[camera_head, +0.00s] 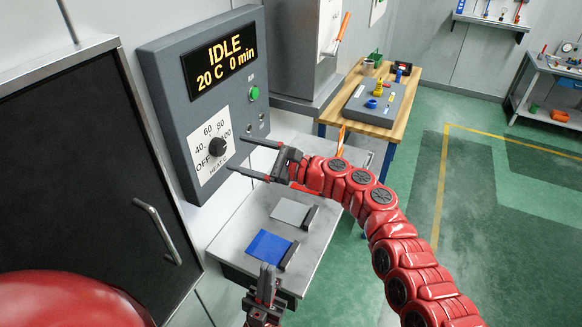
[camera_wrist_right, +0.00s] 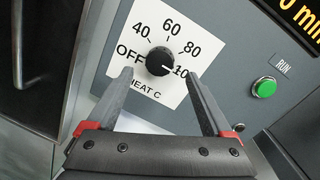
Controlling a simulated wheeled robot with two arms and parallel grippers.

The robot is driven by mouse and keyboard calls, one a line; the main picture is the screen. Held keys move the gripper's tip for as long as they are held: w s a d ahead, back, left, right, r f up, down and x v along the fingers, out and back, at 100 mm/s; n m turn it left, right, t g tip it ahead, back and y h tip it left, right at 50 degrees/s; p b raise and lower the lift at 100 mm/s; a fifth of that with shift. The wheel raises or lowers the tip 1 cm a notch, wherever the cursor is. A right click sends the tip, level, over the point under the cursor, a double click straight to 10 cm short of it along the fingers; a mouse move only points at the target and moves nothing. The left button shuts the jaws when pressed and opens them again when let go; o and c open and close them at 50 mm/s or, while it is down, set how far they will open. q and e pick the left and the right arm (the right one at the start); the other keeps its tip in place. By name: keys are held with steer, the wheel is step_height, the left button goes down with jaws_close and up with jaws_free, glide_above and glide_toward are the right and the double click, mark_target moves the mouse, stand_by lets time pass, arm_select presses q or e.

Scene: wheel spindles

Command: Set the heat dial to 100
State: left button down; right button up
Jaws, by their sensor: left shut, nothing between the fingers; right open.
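The heat dial is a round black knob (camera_head: 217,146) on a white scale plate (camera_head: 206,168) marked OFF, 40, 60, 80 and 100. In the right wrist view, the knob (camera_wrist_right: 160,61) has a small white mark at its lower right, towards the 100 label, which a finger partly hides. My right gripper (camera_head: 237,154) is open and empty in front of the dial, with its fingertips short of the knob. In the wrist view, its fingertips (camera_wrist_right: 158,74) spread to either side, below the knob. My left gripper (camera_head: 266,284) is shut and empty, low at the bottom.
The grey control box (camera_head: 168,95) has a display (camera_head: 219,62) reading IDLE, 20 C, 0 min, and a green RUN button (camera_head: 254,93). A black door with a handle (camera_head: 158,231) is at left. A grey shelf (camera_head: 232,240) below holds blue and grey plates. Open floor lies right.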

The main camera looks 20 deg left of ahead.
steer(key=d+b, duration=0.3)
steer(key=d, duration=1)
steer(key=shift+w+f, duration=0.2)
steer(key=shift+f, duration=0.05)
